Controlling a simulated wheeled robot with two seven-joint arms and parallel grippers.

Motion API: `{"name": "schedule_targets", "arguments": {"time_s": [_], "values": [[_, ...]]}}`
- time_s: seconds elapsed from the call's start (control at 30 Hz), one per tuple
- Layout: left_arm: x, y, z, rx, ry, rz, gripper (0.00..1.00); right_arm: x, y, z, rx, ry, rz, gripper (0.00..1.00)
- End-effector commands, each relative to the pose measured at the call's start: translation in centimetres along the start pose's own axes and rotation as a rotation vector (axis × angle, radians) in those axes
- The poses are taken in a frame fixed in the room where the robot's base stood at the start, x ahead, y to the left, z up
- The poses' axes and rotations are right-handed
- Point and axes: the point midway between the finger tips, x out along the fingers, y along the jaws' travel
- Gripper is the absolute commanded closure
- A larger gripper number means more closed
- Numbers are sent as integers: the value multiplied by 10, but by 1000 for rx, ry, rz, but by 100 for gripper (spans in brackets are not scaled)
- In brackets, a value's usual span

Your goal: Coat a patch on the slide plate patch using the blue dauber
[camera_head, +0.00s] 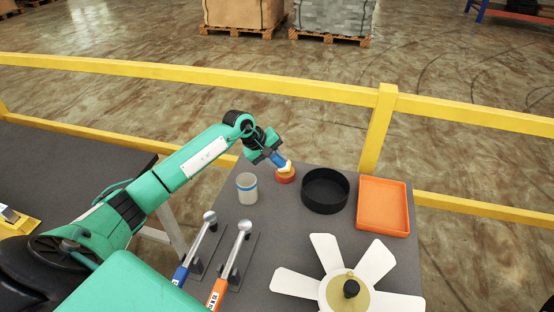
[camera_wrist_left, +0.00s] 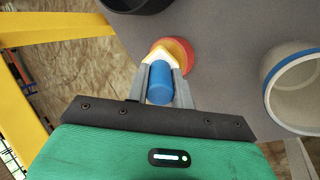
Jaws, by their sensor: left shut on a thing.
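My left gripper (camera_head: 279,160) is at the far edge of the grey table, shut on the blue dauber (camera_wrist_left: 160,83). The blue handle sits between the two grey fingers in the left wrist view. A pale yellow piece shows beyond the handle, over a round red-orange item (camera_head: 285,178). The red-orange item also shows in the left wrist view (camera_wrist_left: 182,52). I cannot tell whether the dauber touches it or is joined to it. I cannot pick out the slide plate patch with certainty. My right gripper is not in view.
Near the gripper stand a pale cup with a blue band (camera_head: 247,190), a black round tray (camera_head: 325,207) and an orange tray (camera_head: 383,226). Blue-handled (camera_head: 181,273) and orange-handled (camera_head: 217,293) tools and a white-bladed fan (camera_head: 323,253) lie nearer. A yellow rail (camera_head: 320,91) runs behind.

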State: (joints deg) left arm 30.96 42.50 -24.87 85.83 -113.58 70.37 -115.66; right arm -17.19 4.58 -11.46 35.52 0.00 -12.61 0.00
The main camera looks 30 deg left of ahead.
Motion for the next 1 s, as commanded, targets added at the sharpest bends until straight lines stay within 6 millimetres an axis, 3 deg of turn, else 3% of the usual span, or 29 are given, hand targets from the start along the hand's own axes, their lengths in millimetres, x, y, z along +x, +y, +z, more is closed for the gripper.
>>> {"name": "schedule_targets", "arguments": {"time_s": [1.0], "values": [[-58,39,4,0,0,-2,99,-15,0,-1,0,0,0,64]]}}
